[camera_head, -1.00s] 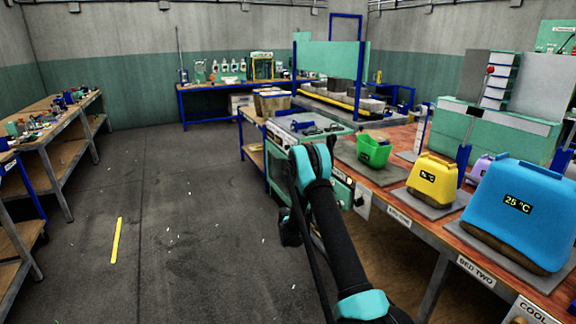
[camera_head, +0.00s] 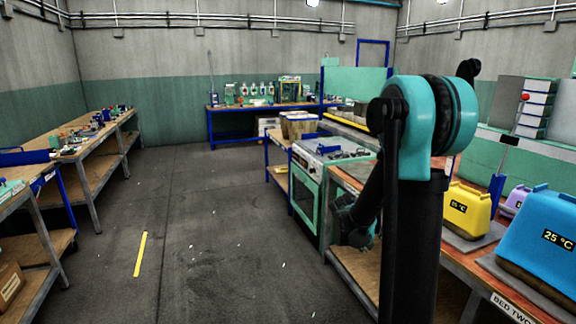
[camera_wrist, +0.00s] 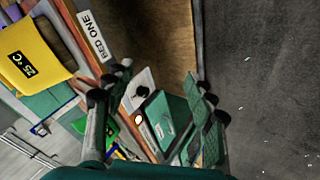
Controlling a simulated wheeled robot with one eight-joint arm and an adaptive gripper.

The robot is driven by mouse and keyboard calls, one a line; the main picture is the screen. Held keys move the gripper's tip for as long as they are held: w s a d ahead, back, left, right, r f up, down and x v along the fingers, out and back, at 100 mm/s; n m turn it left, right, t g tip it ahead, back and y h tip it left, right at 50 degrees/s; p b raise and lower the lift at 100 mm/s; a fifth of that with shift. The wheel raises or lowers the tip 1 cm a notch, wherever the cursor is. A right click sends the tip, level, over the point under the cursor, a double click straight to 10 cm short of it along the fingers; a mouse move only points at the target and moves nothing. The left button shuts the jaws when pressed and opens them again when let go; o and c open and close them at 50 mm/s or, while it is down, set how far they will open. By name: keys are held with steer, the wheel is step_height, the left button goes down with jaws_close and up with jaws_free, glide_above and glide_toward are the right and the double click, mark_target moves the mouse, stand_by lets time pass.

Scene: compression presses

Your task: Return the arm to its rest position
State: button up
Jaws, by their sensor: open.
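My arm stands folded up in the right half of the head view, with its teal and black elbow raised high and close to the camera. My gripper (camera_head: 352,222) shows partly behind the arm, in front of the bench's edge; the arm hides some of it. In the wrist view the gripper (camera_wrist: 158,92) has its two dark fingers spread wide apart with nothing between them. Beyond the fingers lie the bench edge with its "BED ONE" label (camera_wrist: 94,37) and the floor.
A yellow press (camera_head: 467,210) and a blue press (camera_head: 545,238), both reading 25 °C, stand on the right bench. A teal oven-like unit (camera_head: 306,195) stands beyond the gripper. Shelved benches (camera_head: 75,150) line the left. The floor (camera_head: 200,230) between is clear.

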steer(key=s+a+f+y, duration=0.1)
steer(key=s+a+y, duration=0.2)
steer(key=s, duration=0.8)
steer(key=s+a+f+y, duration=0.1)
steer(key=s+a+y, duration=0.2)
steer(key=s+a, duration=0.4)
steer(key=s, duration=0.5)
steer(key=shift+s+a+f+n+y, duration=0.2)
steer(key=shift+s+a+n+y, duration=0.1)
